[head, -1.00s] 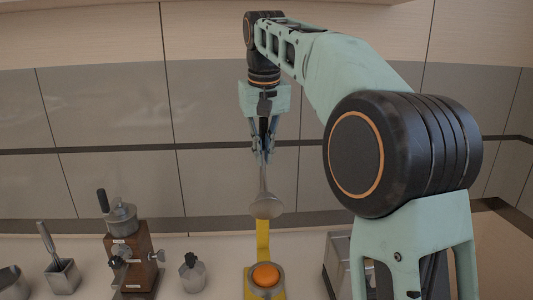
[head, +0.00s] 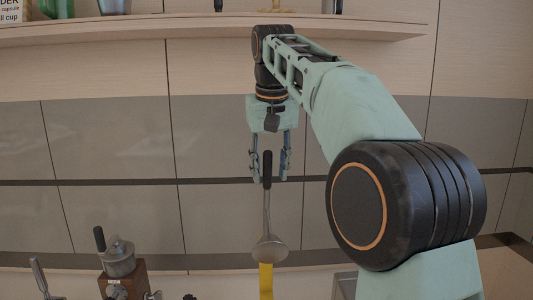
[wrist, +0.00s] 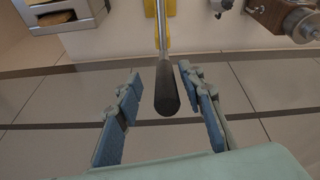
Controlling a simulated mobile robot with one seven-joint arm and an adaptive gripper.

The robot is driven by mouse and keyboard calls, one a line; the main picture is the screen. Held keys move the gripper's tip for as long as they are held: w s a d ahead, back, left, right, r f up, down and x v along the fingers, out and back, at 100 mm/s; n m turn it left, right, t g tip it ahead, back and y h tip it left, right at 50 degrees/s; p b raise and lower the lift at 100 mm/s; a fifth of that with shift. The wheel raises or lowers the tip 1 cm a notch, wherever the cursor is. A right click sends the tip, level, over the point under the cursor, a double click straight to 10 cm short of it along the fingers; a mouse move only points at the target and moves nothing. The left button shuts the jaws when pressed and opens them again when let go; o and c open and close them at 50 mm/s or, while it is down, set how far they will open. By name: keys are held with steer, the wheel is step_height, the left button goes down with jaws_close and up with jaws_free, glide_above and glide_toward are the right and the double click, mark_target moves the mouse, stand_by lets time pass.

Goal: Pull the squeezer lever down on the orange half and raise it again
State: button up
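The squeezer lever (head: 267,205) stands upright, with a black handle at its top and a round metal press cup (head: 269,250) lower down. In the wrist view its black handle (wrist: 166,90) points toward me between my fingers. My gripper (head: 269,178) is open around the handle, with a gap on each side; its blue finger pads (wrist: 164,118) touch nothing. The yellow squeezer body (head: 266,281) shows only in part at the bottom of the head view. The orange half is out of view now.
A coffee grinder (head: 121,272) with a crank stands at the left. A metal box-shaped appliance (wrist: 65,15) shows at the top left of the wrist view. A shelf (head: 200,28) with several items runs above. The panelled wall lies behind.

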mark_target(266, 155)
steer(key=s+r, duration=0.1)
steer(key=r, duration=0.1)
steer(key=s+a+r, duration=0.1)
steer(key=s+r, duration=0.1)
steer(key=shift+s, duration=0.1)
steer(key=shift+s+a+r, duration=0.1)
steer(key=shift+s+r, duration=0.2)
steer(key=shift+r, duration=0.3)
steer(key=shift+s+a+r, duration=0.1)
steer(key=shift+s+r, duration=0.6)
steer(key=shift+r, duration=0.2)
steer(key=shift+f, duration=0.1)
